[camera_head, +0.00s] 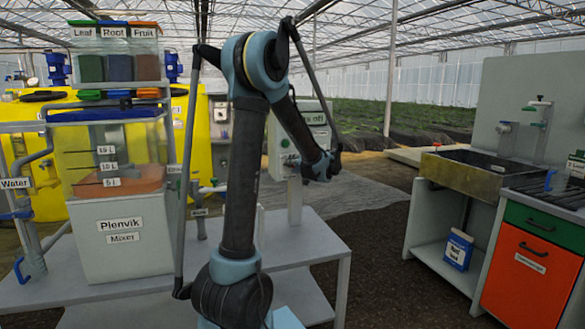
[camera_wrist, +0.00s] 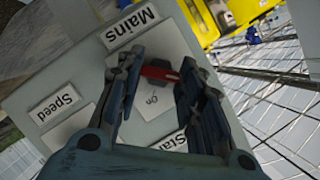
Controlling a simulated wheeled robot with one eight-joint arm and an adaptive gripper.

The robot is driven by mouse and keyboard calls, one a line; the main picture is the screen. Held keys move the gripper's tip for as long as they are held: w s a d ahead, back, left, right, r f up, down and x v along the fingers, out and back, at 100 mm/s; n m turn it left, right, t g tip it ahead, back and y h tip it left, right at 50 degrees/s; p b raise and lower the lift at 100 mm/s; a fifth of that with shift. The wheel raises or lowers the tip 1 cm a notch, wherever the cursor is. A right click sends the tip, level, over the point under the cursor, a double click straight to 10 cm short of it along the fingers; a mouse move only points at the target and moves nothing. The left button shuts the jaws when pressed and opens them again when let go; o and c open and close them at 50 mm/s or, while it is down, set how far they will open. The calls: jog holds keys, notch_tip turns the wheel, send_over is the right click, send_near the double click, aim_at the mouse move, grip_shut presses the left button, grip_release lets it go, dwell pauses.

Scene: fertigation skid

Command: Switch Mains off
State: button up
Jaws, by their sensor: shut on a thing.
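The grey control box (camera_head: 281,140) stands on a post behind my arm in the head view. Its face fills much of the wrist view. The Mains label (camera_wrist: 132,24) is upside down there, beside a red switch handle (camera_wrist: 158,73). A plate reading "On" (camera_wrist: 152,99) lies by the handle. My gripper (camera_wrist: 159,68) is shut on the red handle, with one finger on each side. In the head view my gripper (camera_head: 322,168) is at the box front, and my arm hides part of the box. The handle cannot be made out there.
A Speed label (camera_wrist: 57,103) and a partly hidden label starting "Sta" (camera_wrist: 172,141) sit on the same panel. The Plenvik mixer (camera_head: 122,235) stands left on the grey table (camera_head: 318,243). A sink bench (camera_head: 465,172) and orange cabinet (camera_head: 530,281) stand right.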

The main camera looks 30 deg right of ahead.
jog(key=o, duration=1.1)
jog(key=shift+c, duration=0.2)
jog(key=v, duration=1.1)
jog(key=shift+s, duration=0.4)
jog(key=shift+r, duration=0.1)
